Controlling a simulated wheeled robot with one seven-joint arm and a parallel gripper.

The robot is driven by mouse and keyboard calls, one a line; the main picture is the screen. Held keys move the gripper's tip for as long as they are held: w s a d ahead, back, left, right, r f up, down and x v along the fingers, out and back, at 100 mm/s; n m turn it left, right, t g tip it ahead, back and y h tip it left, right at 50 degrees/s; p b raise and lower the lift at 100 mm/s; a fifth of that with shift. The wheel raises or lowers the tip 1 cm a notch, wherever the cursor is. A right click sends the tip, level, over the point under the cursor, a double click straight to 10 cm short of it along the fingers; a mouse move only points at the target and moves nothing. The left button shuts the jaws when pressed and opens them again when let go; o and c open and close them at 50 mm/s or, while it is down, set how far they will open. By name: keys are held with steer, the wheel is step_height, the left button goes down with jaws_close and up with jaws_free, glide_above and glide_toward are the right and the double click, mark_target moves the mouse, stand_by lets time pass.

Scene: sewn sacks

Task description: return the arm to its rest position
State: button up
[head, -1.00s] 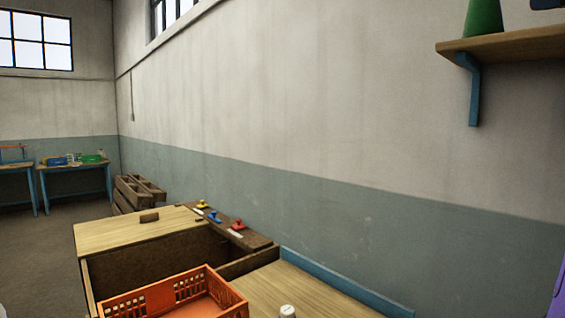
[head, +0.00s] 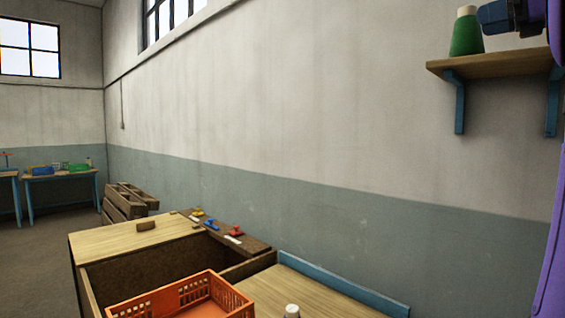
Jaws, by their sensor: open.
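Purple and dark blue links of my arm (head: 548,268) show along the right edge of the head view. The dark blue part stands in front of the wall at the top right, beside the green cone as seen from here. No fingertips of my gripper show, so I cannot see its jaws or anything between them.
A wooden shelf (head: 500,65) on blue brackets holds a green cone (head: 467,35) at the upper right. Below are a wooden bench (head: 120,238), an orange crate (head: 190,290), a white-topped item (head: 292,311) and stacked wooden pallets (head: 125,203). The wall's middle is bare.

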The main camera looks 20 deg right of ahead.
steer(key=w+a+f+n+g, duration=0.2)
steer(key=a+f+n+g, duration=0.15)
steer(key=a+f, duration=0.4)
steer(key=w+a+f+n+g+h, duration=0.1)
steer(key=a+f+n+g, duration=0.1)
steer(key=a+f+n, duration=0.45)
steer(key=w+a+f+n+g, duration=0.2)
steer(key=a+f, duration=0.6)
steer(key=a, duration=0.1)
steer(key=s+a+f+n+g+h, duration=0.1)
steer(key=s+a+f+n+h, duration=0.1)
steer(key=f+n, duration=0.4)
steer(key=s+a+f+n+g+h, duration=0.1)
steer(key=s+a+f+n, duration=0.3)
steer(key=f, duration=0.4)
steer(key=s+a+f+n+g+h, duration=0.1)
steer(key=s+a+f+n, duration=0.3)
steer(key=n, duration=0.4)
step_height(320, 180, down, 3)
steer(key=shift+s+r+h, duration=0.1)
steer(key=shift+s+h, duration=0.7)
steer(key=shift+s, duration=0.05)
